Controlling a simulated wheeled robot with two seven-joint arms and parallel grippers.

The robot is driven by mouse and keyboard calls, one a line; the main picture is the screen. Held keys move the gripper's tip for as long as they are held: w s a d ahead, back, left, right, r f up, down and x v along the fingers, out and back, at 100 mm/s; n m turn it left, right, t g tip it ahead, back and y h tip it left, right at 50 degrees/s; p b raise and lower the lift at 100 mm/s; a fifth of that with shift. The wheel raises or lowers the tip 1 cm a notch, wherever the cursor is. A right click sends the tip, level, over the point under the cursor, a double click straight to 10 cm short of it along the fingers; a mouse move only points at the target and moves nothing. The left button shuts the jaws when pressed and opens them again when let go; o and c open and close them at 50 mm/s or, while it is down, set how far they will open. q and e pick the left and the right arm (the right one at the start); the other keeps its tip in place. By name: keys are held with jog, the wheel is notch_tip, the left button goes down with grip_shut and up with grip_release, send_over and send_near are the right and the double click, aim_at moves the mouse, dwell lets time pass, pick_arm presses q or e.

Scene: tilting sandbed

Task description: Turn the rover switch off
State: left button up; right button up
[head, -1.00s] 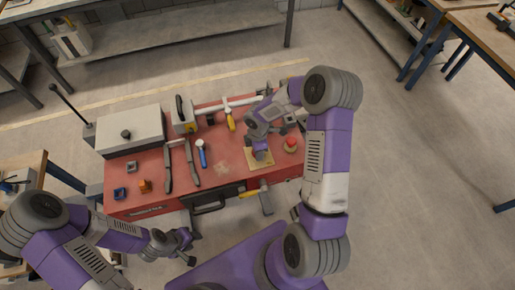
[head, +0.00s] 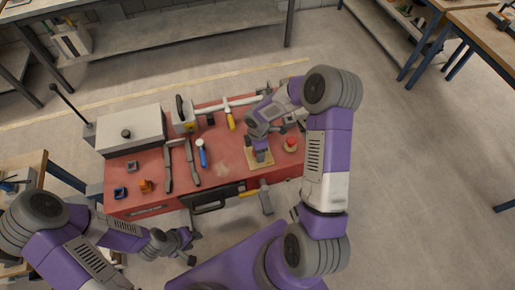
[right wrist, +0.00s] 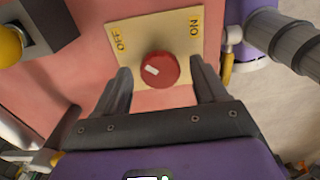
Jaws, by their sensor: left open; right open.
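The rover switch is a red round knob (right wrist: 162,71) with a white mark, on a pale yellow plate (right wrist: 133,40) lettered OFF and ON. In the right wrist view the mark is left of the knob's middle and slants up-left, on the OFF side. My right gripper (right wrist: 161,86) is open, one finger on each side of the knob; I cannot tell if they touch it. In the head view my right gripper (head: 262,156) is over the plate (head: 256,164) and hides the knob. My left gripper (head: 189,246) is open and empty, in front of the red bench.
A red button (head: 291,144) is just right of the plate on the red bench top (head: 222,150). A blue-handled tool (head: 202,154), a yellow-handled hammer (head: 229,115) and a grey box (head: 130,132) are to the left. Another hammer (head: 264,200) hangs at the front.

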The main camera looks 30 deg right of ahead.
notch_tip(320, 180, up, 8)
jog(key=shift+f+p, duration=0.2)
jog(key=shift+p, duration=0.25)
dwell(0.3)
